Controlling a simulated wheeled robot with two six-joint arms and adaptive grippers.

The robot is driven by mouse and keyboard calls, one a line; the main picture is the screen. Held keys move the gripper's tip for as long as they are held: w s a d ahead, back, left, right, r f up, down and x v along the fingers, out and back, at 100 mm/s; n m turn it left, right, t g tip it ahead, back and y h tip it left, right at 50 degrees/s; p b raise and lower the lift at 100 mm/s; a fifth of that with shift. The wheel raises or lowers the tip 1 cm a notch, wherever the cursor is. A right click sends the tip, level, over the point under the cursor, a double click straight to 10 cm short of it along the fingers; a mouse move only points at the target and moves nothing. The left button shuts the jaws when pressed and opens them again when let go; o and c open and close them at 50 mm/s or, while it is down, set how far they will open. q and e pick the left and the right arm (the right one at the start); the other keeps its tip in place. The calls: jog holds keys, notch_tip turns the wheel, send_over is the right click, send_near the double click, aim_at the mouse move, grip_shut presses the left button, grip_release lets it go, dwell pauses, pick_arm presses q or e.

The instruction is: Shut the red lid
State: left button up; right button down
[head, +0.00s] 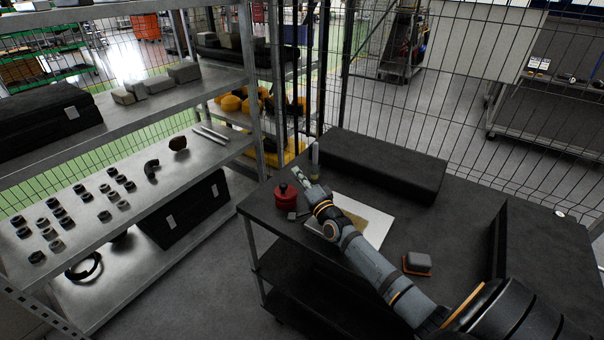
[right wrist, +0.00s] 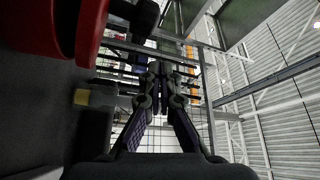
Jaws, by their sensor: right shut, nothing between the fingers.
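A small red container with a red lid and a dark knob (head: 286,194) stands near the left corner of the dark table (head: 262,222). In the right wrist view, a bright red rim (right wrist: 90,32) and a darker red body fill the upper left, very close to the camera. I cannot tell from these views whether the lid sits fully down. My right gripper (head: 306,182) is just right of the red container in the head view, apparently beside it. Its fingers, also in the right wrist view (right wrist: 160,75), are together and empty. My left gripper is not in view.
A white sheet with a tan panel (head: 378,224) lies under my right arm. A long black block (head: 385,165) is behind it. A grey block with an orange base (head: 418,262) is at right. A metal shelf (head: 150,205) with several nuts stands left; wire fencing rises behind the table.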

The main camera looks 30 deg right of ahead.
aim_at(291, 196)
jog(key=shift+s+a+f, duration=0.15)
jog(key=shift+s+a, duration=0.05)
jog(key=shift+a, duration=0.35)
jog(key=shift+s+a+f, duration=0.15)
jog(key=shift+s+a, duration=0.05)
jog(key=shift+a, duration=0.3)
jog(key=shift+s+a+f, duration=0.35)
jog(key=shift+a+f, duration=0.3)
jog(key=shift+a, duration=0.2)
jog(key=shift+s, duration=0.1)
jog(key=s, duration=0.4)
jog(key=s+f, duration=0.1)
jog(key=s, duration=0.2)
jog(key=s+a+f, duration=0.1)
jog(key=s, duration=0.3)
jog(key=shift+s, duration=0.35)
